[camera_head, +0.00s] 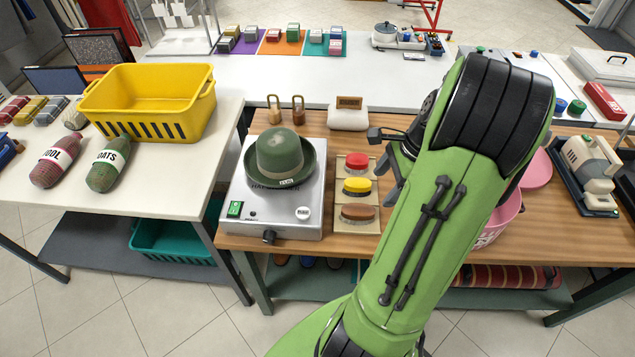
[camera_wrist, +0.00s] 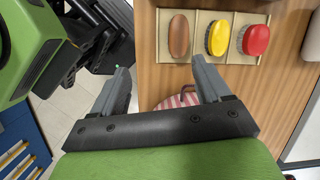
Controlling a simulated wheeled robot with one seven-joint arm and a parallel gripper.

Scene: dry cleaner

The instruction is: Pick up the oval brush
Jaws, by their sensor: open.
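A brown, wooden-looking oval brush (camera_head: 358,213) lies in the front section of a beige tray (camera_head: 341,227) on the wooden table. A yellow brush (camera_head: 357,185) and a red brush (camera_head: 358,161) lie behind it in the same tray. In the wrist view the oval brush (camera_wrist: 179,36) is at the top, left of the yellow brush (camera_wrist: 219,38) and red brush (camera_wrist: 255,40). In the head view my arm partly hides the gripper (camera_head: 393,180), right of the tray.
Two padlock-like brass items (camera_head: 273,110) and a white block (camera_head: 348,118) stand behind. A pink container (camera_head: 500,218) is right, partly behind my arm. A sewing machine (camera_head: 590,160) stands farther right.

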